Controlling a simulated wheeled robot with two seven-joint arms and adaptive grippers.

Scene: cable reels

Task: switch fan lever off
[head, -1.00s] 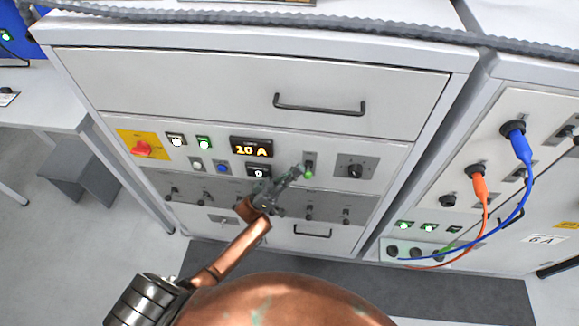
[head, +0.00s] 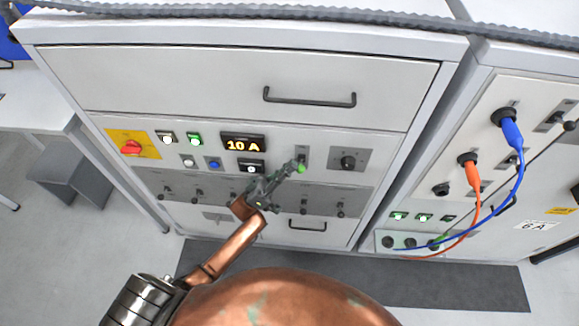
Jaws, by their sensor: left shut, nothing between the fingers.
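A small grey plate with a dark lever (head: 302,155) sits on the control panel, right of the 10 A display and left of a black knob. I cannot tell from any label that it is the fan lever. My left gripper (head: 296,165) reaches up from below, shut and empty, its fingertips just under this plate. A bright green spot shows at the fingertips; I cannot tell whether it is a lever knob or part of the gripper. The gripper hides the lower part of the plate, so touching is unclear. My right gripper is not in view.
The 10 A display (head: 243,143), a red switch (head: 131,147) on yellow and a black rotary knob (head: 348,160) share the panel. A lower grey strip (head: 355,198) bears several small levers. A drawer handle (head: 309,98) juts out above. Blue and orange cables (head: 472,176) hang at right.

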